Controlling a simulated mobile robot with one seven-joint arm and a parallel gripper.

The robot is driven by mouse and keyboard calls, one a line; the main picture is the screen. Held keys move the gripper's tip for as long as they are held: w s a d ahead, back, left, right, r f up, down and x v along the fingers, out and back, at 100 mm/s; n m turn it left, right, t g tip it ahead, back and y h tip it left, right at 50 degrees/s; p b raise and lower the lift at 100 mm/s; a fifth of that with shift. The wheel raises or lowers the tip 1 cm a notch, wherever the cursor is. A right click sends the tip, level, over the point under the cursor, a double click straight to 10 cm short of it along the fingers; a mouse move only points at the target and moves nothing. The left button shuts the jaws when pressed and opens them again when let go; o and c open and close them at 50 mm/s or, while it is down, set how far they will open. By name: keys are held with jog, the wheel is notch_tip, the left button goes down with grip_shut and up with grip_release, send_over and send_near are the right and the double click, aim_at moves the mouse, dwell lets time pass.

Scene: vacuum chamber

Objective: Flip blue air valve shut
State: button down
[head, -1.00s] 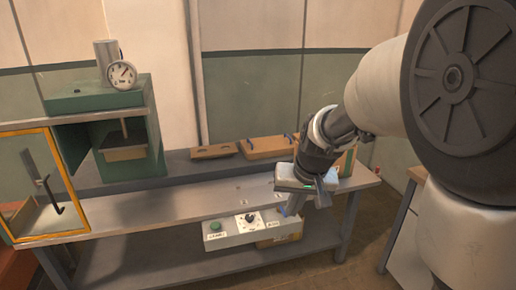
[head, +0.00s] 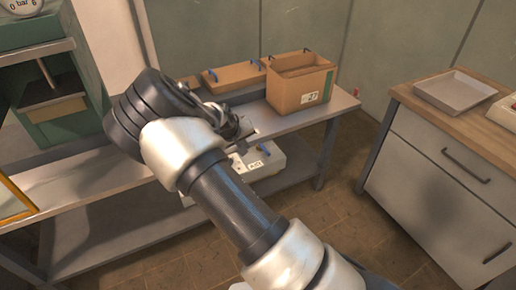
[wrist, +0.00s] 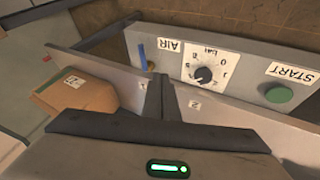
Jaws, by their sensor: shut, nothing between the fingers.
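The blue air valve (wrist: 142,56) shows in the wrist view as a thin blue lever on the front of the grey control box (wrist: 227,62), beside the AIR label (wrist: 170,45). The box appears upside down there. My gripper (wrist: 161,80) is shut and empty, its fingertips just short of the box in the picture, a little right of the lever. I cannot tell whether they touch anything. In the head view my gripper (head: 240,130) is at the bench edge above the control box (head: 262,165), and my arm hides part of the box.
The control box also carries a dial (wrist: 205,73) and a green START button (wrist: 278,93). An open cardboard box (head: 300,88) and a wooden lid with blue handles (head: 233,76) are on the bench. A wooden-topped cabinet (head: 440,150) with a grey tray (head: 456,92) stands right, across open floor.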

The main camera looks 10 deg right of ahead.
jog(key=shift+s, duration=0.1)
jog(key=b+x, duration=0.1)
jog(key=x, duration=0.8)
jog(key=shift+d+f, duration=0.15)
jog(key=shift+f, duration=0.15)
jog(key=d, duration=0.1)
jog(key=w+d, duration=0.1)
jog(key=d+f, duration=0.1)
jog(key=shift+w+d, duration=0.3)
jog(key=shift+d, duration=0.05)
jog(key=shift+d, duration=0.1)
